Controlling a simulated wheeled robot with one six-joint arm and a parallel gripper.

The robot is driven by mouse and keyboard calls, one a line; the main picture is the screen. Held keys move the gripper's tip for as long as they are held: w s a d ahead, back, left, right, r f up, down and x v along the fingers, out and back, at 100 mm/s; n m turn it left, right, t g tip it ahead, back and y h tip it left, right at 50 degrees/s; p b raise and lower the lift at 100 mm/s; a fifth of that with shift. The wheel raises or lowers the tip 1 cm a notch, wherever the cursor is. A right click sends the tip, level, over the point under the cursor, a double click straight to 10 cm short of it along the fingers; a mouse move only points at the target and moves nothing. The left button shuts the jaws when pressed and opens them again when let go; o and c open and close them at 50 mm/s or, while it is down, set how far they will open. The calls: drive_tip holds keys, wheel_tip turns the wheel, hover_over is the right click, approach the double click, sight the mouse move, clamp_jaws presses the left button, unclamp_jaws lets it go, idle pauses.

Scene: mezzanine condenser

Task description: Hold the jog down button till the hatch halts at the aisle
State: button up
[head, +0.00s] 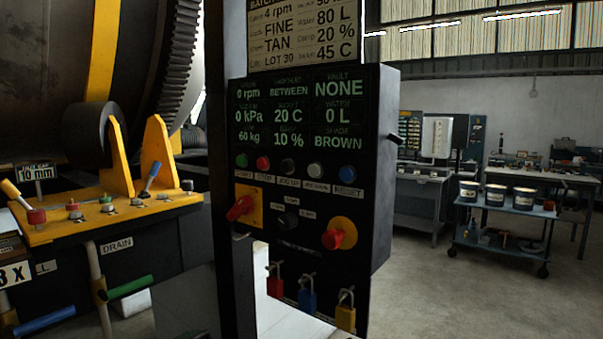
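The black control panel (378,150) stands upright in the middle of the head view. Its button row has green (242,160), red (263,163), black (288,166), pale grey (315,170) and blue (348,173) buttons. The small labels are blurred; the black and grey buttons' labels seem to be the jog ones, with the grey one's perhaps "jog down". The display (290,115) shows 0 rpm, BETWEEN and fault NONE. The large dark drum (45,50) is at upper left; I see no hatch on it. White parts at bottom centre look like my arm; no gripper fingers show.
Red knobs (240,208) and (338,235) stick out below the buttons. Red, blue and yellow padlocks (345,312) hang lower. A yellow valve deck (110,215) is left. A cart (500,235) with tubs stands at right, with open floor before it.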

clamp_jaws()
idle(0.5)
idle(0.9)
